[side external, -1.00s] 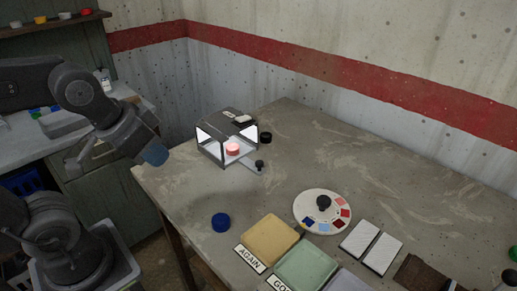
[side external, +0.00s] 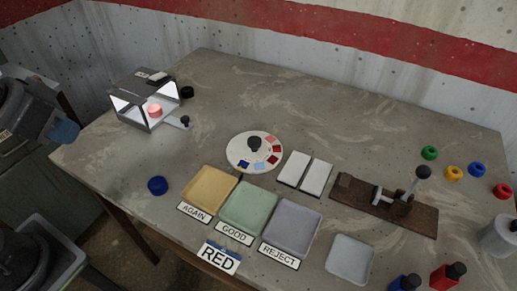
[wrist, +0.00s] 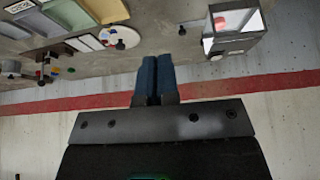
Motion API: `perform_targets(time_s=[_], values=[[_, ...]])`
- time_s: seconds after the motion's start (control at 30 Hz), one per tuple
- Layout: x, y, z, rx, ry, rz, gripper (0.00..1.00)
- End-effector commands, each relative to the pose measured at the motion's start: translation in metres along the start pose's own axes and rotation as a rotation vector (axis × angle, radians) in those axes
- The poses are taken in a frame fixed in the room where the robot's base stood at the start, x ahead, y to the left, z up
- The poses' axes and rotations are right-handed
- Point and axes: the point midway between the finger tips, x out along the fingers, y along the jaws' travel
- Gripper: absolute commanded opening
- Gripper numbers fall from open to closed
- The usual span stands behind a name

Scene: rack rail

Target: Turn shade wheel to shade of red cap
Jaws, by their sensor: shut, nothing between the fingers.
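The shade wheel (side external: 240,152) is a pale disc flat on the table, with a black knob (side external: 254,143) and red, pink and blue patches around its right and lower edge. The wheel also shows in the wrist view (wrist: 127,38). The lit red cap (side external: 155,110) sits inside the open-fronted light box (side external: 130,119); the cap also shows in the wrist view (wrist: 222,22). My gripper (side external: 64,130) has blue fingertips and is at the left, off the table edge, well apart from the wheel and box. In the wrist view its fingers (wrist: 155,63) are together and empty.
Yellow (side external: 209,188), green (side external: 247,208) and grey (side external: 291,227) trays line the front. A blue cap (side external: 157,186) lies left of them. White pads (side external: 304,173) and a lever fixture (side external: 390,205) are right of the wheel. The table's back middle is clear.

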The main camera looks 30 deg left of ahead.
Motion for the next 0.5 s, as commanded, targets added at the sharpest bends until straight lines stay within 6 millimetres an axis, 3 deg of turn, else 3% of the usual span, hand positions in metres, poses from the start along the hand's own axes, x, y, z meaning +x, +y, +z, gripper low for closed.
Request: perform_targets(time_s=[0.17, 0.33, 0.5], values=[[-0.003, 0.003, -0.016, -0.016, -0.02, 0.006, 0.19], [-0.003, 0.016, -0.068, -0.076, -0.091, 0.021, 0.35], [0.012, 0.039, -0.127, -0.153, -0.179, 0.024, 0.52]])
